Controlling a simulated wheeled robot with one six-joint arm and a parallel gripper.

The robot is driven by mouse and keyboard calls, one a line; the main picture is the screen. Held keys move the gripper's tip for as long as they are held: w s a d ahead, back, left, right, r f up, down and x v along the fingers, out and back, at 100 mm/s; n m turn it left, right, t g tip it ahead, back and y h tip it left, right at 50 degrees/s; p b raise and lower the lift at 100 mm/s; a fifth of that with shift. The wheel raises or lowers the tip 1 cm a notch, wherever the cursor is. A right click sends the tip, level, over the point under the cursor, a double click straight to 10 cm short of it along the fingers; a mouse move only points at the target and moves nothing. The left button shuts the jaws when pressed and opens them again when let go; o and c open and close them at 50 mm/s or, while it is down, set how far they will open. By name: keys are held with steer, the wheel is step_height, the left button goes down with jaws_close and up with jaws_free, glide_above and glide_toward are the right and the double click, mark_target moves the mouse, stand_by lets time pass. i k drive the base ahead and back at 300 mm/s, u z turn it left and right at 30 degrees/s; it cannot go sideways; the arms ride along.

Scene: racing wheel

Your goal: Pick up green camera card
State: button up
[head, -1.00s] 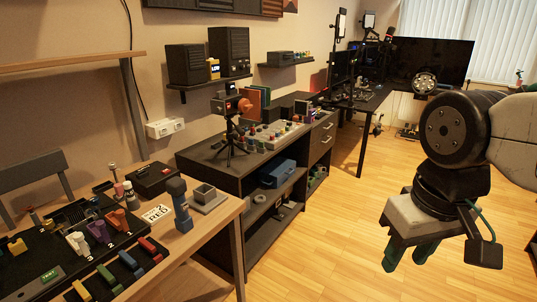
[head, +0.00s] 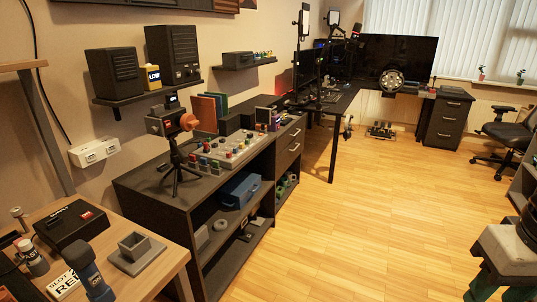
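I cannot make out a green camera card in the head view. A camera (head: 172,122) stands on a small black tripod on the dark cabinet (head: 150,190). My gripper (head: 500,294) is at the bottom right corner, over the wood floor and well away from the cabinet. Its two green fingers show apart, with their tips cut off by the lower edge. I see nothing between them.
A control panel (head: 228,150) lies on the cabinet. The floor (head: 370,200) at centre right is clear.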

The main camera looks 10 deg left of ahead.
mark_target(216, 164)
steer(key=z, duration=0.3)
steer(key=i, duration=1.85)
steer(key=u, duration=1.25)
steer(key=i, duration=0.7)
steer(key=u, duration=0.75)
